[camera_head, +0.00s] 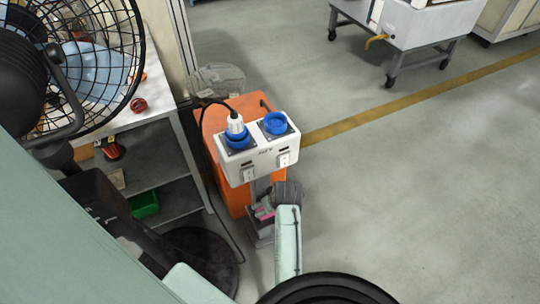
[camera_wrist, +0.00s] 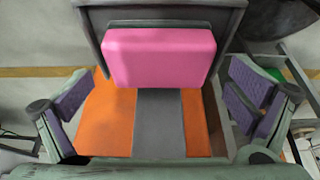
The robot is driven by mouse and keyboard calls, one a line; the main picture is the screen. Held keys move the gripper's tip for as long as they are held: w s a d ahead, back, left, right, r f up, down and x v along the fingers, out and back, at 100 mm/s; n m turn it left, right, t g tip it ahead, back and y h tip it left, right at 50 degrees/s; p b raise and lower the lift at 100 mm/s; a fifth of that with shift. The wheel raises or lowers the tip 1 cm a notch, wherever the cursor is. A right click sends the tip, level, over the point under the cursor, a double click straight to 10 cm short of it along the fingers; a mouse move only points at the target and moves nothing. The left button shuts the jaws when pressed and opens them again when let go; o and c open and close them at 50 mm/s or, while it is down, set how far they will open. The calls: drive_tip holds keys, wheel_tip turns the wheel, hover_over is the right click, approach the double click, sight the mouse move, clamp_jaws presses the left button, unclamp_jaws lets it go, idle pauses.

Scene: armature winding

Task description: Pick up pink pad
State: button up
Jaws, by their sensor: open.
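The pink pad (camera_wrist: 159,57) is a flat rounded block. In the wrist view it sits at the top middle, against a dark grey holder (camera_wrist: 222,15) that frames it above and at the sides. In the head view only a small pink bit of the pad (camera_head: 264,214) shows beside my arm; the rest is hidden. My gripper (camera_wrist: 158,100) is open, with one purple-padded finger at the left and one at the right of the wrist view. The pad lies ahead of the gap between the fingers, and neither finger touches it.
An orange cabinet (camera_head: 213,128) carries a white socket box (camera_head: 262,158) with two blue sockets, one with a plug and black cable. A fan (camera_head: 85,60) and a shelf unit (camera_head: 165,160) stand at the left. Open floor (camera_head: 420,180) lies at the right.

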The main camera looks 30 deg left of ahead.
drive_tip(key=shift+x, duration=1.25)
drive_tip(key=shift+c, duration=0.5)
drive_tip(key=c, duration=0.8)
